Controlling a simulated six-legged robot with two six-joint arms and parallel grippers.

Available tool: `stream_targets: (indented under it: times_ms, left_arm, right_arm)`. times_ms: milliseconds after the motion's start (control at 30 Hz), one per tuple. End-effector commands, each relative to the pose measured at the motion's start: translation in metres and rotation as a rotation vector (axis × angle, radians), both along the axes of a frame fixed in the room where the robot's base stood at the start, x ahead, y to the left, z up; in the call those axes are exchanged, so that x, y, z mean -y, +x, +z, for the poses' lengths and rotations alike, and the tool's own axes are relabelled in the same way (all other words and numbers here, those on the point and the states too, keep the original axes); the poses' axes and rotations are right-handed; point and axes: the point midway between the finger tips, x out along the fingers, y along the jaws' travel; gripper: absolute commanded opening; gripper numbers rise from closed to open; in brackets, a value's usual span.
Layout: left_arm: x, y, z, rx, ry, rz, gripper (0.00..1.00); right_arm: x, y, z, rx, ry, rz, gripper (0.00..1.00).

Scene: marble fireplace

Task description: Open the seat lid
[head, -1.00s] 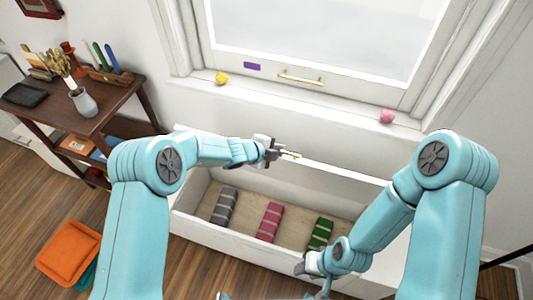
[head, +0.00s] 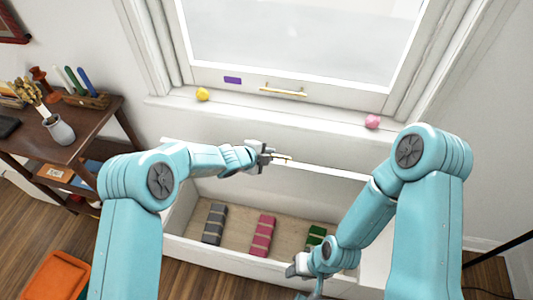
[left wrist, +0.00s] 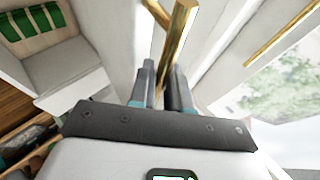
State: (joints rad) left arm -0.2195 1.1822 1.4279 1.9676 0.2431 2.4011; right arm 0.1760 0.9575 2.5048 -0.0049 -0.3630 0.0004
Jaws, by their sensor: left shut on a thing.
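The white window seat stands open below the window. Its seat lid (head: 330,183) is raised, standing up along the back of the storage box (head: 215,255). A gold handle (head: 284,159) sits at the lid's upper edge. My left gripper (head: 270,157) is shut on this handle; the left wrist view shows the gold bar (left wrist: 181,25) at its fingers (left wrist: 160,88). My right gripper (head: 296,268) is low at the box's front edge, and its jaws are too small and partly hidden to read.
Grey (head: 214,224), pink (head: 263,236) and green (head: 315,236) bundles lie inside the box. Above, a sill holds yellow (head: 202,94) and pink (head: 372,121) objects under a window with its own gold handle (head: 283,91).

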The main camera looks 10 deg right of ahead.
Motion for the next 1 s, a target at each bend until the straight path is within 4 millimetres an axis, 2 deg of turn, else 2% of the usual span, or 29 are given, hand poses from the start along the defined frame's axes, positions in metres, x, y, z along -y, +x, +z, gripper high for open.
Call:
stream_targets:
  times_ms: [33, 67, 100, 500, 733, 1000]
  left_arm:
    - [-0.001, 0.0, 0.0, 0.0, 0.002, 0.001, 0.24]
    - [-0.001, 0.001, 0.0, -0.001, 0.001, 0.0, 0.33]
    - [-0.001, 0.001, -0.001, -0.001, 0.002, 0.0, 0.38]
    - [-0.007, -0.002, 0.003, -0.004, 0.002, 0.0, 0.38]
    - [-0.037, -0.027, 0.035, 0.002, -0.001, 0.001, 0.38]
    - [-0.077, -0.062, 0.082, 0.004, -0.001, 0.002, 0.38]
  right_arm:
    - [0.0, 0.0, 0.0, 0.0, 0.0, 0.0, 0.43]
    - [0.0, 0.0, 0.0, 0.0, 0.0, 0.0, 0.43]
    - [0.0, 0.0, 0.0, 0.0, 0.0, 0.0, 0.43]
    - [0.0, 0.0, -0.004, 0.0, 0.0, 0.0, 0.43]
    - [0.0, 0.0, -0.016, 0.0, 0.0, 0.0, 0.43]
    - [0.0, 0.0, -0.012, 0.0, 0.0, 0.0, 0.43]
